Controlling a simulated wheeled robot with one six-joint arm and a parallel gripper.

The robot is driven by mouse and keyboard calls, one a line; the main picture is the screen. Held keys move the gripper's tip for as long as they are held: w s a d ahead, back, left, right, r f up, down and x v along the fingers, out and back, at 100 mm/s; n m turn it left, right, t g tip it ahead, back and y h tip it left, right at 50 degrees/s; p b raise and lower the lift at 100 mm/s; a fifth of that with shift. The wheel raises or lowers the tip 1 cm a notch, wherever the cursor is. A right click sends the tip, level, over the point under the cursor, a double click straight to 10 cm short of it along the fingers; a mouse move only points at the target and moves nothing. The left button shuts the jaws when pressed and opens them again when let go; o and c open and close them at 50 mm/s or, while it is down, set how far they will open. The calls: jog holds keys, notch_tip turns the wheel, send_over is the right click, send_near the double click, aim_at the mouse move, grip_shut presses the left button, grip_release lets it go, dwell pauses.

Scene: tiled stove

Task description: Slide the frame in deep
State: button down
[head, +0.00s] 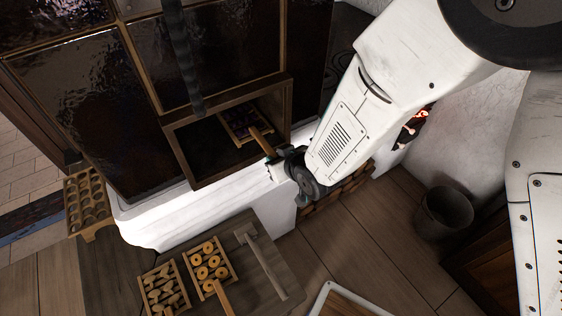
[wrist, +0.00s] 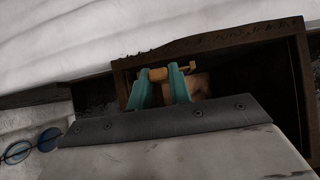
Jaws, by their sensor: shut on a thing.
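A small wooden frame (head: 238,122) with dark pieces in it lies inside the square niche (head: 207,178) of the tiled stove. Its wooden handle (head: 260,142) points out toward the niche mouth. My gripper (head: 272,161) is at the niche mouth, shut on the handle. In the wrist view my gripper's teal fingers (wrist: 160,85) stand on both sides of the light wooden handle (wrist: 165,73). The frame's body is mostly hidden in the wrist view, with only a brownish patch showing behind the fingers.
The niche has dark wooden walls around the frame. On the bench below lie a frame of rings (head: 209,266), a frame of pale slices (head: 163,290) and a T-shaped wooden tool (head: 264,262). A holed wooden rack (head: 88,203) is at left. A bucket (head: 445,214) stands right.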

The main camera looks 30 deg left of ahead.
aim_at(264, 143)
jog(key=shift+w+a, duration=0.5)
jog(key=shift+a, duration=0.5)
jog(key=shift+w+a, duration=0.45)
jog(key=shift+a, duration=0.5)
jog(key=shift+w+a, duration=0.5)
jog(key=shift+a, duration=0.5)
jog(key=c, duration=1.2)
grip_release()
jog(key=shift+v, duration=3.95)
jog(key=v, duration=0.6)
jog(key=shift+s+r, duration=0.1)
